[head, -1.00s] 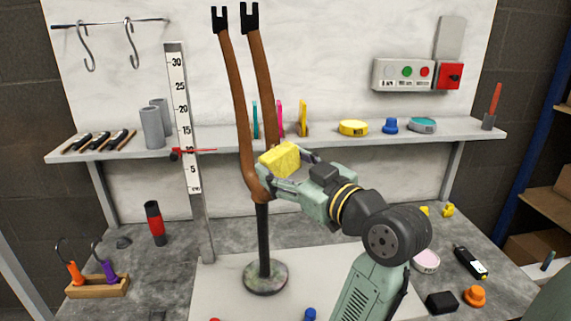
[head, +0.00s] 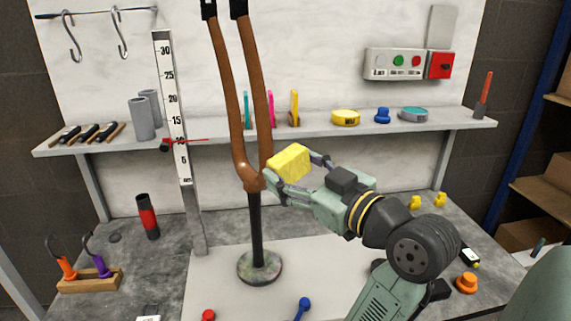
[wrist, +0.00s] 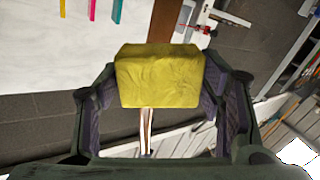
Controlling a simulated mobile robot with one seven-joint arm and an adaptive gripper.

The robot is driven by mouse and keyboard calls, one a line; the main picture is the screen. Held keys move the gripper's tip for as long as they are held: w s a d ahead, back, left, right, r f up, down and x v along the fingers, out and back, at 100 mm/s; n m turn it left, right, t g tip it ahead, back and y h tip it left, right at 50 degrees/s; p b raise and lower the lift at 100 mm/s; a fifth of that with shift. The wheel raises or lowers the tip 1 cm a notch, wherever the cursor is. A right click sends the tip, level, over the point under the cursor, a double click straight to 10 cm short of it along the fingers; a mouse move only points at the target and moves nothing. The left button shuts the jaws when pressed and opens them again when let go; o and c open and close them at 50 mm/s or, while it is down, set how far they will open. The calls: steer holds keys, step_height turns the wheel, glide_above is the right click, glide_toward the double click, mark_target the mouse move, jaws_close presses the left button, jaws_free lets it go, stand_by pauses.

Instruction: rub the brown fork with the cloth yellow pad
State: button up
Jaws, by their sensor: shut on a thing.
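The brown fork (head: 230,95) stands upright, its two long legs pointing up with black ends, on a black post with a round speckled base (head: 259,267). My gripper (head: 292,168) is shut on the yellow pad (head: 288,161), a soft block held just right of the fork's lower right leg, above the crown. Whether pad and fork touch is not clear. In the wrist view the pad (wrist: 160,78) sits between both fingers, and a brown strip of the fork (wrist: 165,20) shows beyond it.
A shelf (head: 330,130) behind the fork carries tins, coloured strips and grey tubes. A tall ruler (head: 171,100) with a red pointer stands left of the fork. A wooden holder (head: 90,280) with hooks is front left. Red and blue knobs (head: 304,305) lie in front.

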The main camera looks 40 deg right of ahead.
steer(key=shift+s, duration=0.5)
steer(key=shift+s, duration=1.5)
